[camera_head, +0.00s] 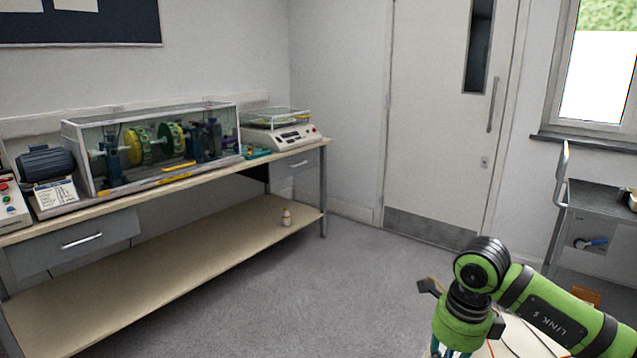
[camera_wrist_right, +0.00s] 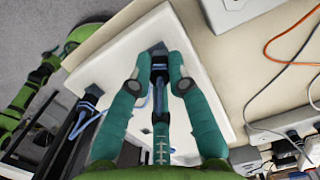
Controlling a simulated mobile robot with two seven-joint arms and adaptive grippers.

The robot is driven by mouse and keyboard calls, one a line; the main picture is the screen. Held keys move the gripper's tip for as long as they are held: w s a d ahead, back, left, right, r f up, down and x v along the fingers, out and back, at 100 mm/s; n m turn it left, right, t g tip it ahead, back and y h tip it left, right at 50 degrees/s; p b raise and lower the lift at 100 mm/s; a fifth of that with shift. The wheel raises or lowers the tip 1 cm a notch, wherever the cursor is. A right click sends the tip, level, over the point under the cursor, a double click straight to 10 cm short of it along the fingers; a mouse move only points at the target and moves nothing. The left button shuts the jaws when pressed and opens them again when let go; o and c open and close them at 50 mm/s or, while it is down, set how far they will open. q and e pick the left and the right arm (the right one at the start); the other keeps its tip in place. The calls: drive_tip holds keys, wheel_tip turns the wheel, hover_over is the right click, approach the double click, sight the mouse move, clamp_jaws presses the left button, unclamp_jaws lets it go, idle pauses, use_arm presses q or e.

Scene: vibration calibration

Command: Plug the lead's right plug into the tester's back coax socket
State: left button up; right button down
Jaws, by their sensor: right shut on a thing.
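In the right wrist view, the teal fingers of my right gripper (camera_wrist_right: 159,88) are shut on a slim dark plug (camera_wrist_right: 159,72), which lies along the line of the fingers. The back coax socket cannot be made out. In the head view my right gripper (camera_head: 452,348) hangs at the bottom edge, with its fingertips cut off.
In the right wrist view, a pale grey box (camera_wrist_right: 232,12), orange cable (camera_wrist_right: 283,38) and white power strip (camera_wrist_right: 290,122) lie to the right. In the head view, a bench (camera_head: 190,255) with a glass-cased rig (camera_head: 155,145) stands left. Open floor (camera_head: 330,270) lies between it and my arm.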

use_arm(q)
drive_tip(key=shift+w+a+r, duration=0.1)
drive_tip(key=shift+w+r, duration=0.05)
drive_tip(key=shift+w, duration=0.25)
use_arm(e)
drive_tip(key=shift+r, duration=0.1)
idle(0.3)
use_arm(q)
drive_tip(key=shift+r+p, duration=0.2)
drive_tip(key=shift+p, duration=0.2)
use_arm(e)
drive_tip(key=shift+a+r, duration=0.15)
drive_tip(key=shift+r, duration=0.05)
use_arm(q)
drive_tip(key=shift+s, duration=0.25)
drive_tip(key=shift+f, duration=0.25)
use_arm(e)
drive_tip(key=shift+f, duration=0.2)
use_arm(q)
drive_tip(key=shift+w, duration=0.1)
idle(0.5)
